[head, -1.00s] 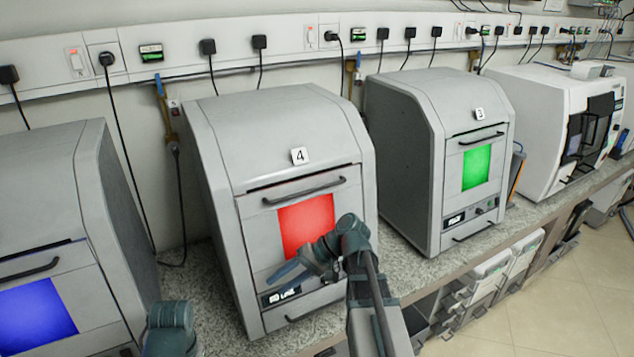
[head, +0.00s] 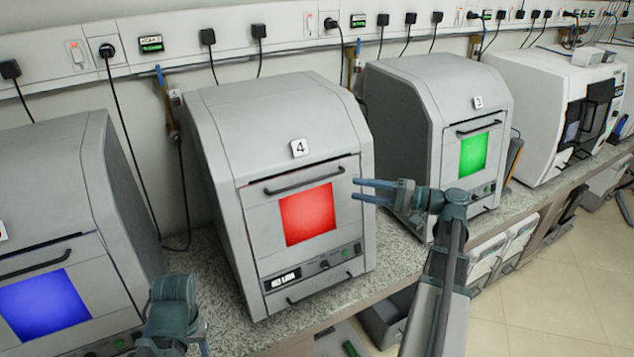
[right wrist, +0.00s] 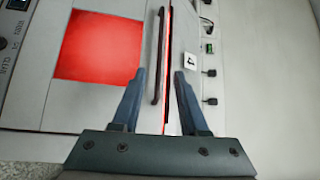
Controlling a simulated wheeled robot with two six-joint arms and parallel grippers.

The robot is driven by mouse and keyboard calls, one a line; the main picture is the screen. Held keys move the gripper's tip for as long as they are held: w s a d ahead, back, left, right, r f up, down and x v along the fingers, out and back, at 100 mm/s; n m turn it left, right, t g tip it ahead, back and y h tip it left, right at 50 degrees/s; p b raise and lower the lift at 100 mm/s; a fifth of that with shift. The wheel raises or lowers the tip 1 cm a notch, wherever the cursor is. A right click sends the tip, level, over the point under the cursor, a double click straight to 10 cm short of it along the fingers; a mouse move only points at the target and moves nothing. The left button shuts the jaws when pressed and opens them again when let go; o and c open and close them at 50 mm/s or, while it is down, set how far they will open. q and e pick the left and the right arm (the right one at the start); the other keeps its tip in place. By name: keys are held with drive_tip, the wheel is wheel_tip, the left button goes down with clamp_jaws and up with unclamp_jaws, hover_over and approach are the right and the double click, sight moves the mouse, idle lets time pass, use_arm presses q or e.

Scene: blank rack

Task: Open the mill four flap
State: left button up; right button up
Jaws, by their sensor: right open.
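Mill four (head: 285,170) is the grey machine marked 4, in the middle of the head view. Its flap (head: 257,224) has a red window (head: 307,214) and a dark bar handle (head: 303,181) along the top; the flap looks shut. My right gripper (head: 356,189) is open and empty, just right of the mill's front, fingers pointing left. In the right wrist view the handle (right wrist: 158,60) shows upright, lying between the lines of the two spread fingers, beyond their tips and not gripped. My left arm shows at the bottom left of the head view, its fingers out of view.
A mill with a green window (head: 440,140) stands to the right, behind my right arm. A mill with a blue window (head: 55,230) stands at the left. The speckled worktop (head: 228,325) has narrow gaps between machines. Cables hang behind them.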

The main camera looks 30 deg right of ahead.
drive_tip(key=x, duration=1.2)
drive_tip(key=shift+w+a, duration=0.1)
clamp_jaws()
drive_tip(key=shift+f, duration=0.1)
idle(0.9)
